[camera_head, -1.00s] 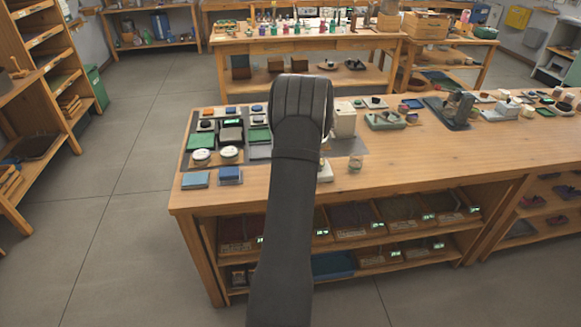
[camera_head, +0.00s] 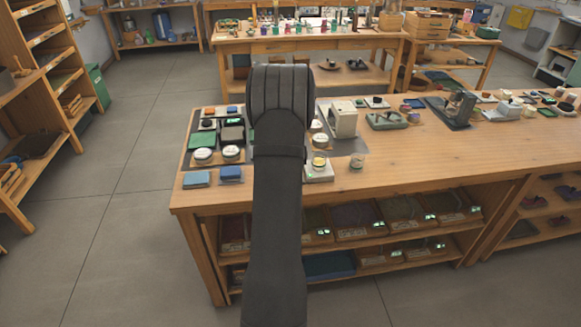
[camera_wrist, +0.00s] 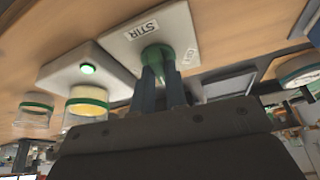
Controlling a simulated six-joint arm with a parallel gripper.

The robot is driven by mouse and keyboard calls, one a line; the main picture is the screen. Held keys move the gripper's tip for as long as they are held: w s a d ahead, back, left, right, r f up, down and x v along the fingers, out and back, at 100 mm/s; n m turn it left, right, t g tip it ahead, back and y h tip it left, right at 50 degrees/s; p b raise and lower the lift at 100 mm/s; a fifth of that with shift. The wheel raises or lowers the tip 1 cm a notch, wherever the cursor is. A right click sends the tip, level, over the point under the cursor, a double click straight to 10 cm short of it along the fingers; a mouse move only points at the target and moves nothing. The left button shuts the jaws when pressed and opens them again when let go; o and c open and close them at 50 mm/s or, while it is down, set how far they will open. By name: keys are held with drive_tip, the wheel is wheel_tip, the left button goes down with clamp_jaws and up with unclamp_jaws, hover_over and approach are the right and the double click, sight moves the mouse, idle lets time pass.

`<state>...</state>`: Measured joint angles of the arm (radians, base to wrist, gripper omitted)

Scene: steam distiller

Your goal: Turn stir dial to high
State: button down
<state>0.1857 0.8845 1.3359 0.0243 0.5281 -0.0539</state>
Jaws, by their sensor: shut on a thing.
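The stir dial (camera_wrist: 158,56) is a green round knob on a white box (camera_wrist: 122,43) labelled STIR, in the wrist view. A second small label on the box is partly covered and I cannot read it. My gripper (camera_wrist: 163,78) has its two fingers shut on the dial. The dial's pointer and exact setting are hidden by the fingers. In the head view my arm hides the gripper and the dial.
Beside the STIR box, a white base (camera_wrist: 68,77) with a lit green light holds a jar with a green band (camera_wrist: 88,101). Several small devices crowd the mat; the wooden bench (camera_head: 440,165) is clear to the front right.

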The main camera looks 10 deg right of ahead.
drive_tip(key=m+h, duration=0.1)
drive_tip(key=m, duration=0.4)
drive_tip(key=shift+w+a+g+h, duration=0.15)
drive_tip(key=shift+a+g+h, duration=0.05)
drive_tip(key=shift+g+h, duration=0.2)
drive_tip(key=m+g+h, duration=0.1)
drive_tip(key=m, duration=0.4)
drive_tip(key=shift+g, duration=0.3)
drive_tip(key=c, duration=1.4)
unclamp_jaws()
drive_tip(key=shift+c, duration=0.2)
drive_tip(key=v, duration=1.7)
drive_tip(key=shift+a+r, duration=0.15)
drive_tip(key=shift+a, duration=0.2)
drive_tip(key=x, duration=1.7)
drive_tip(key=shift+d, duration=0.3)
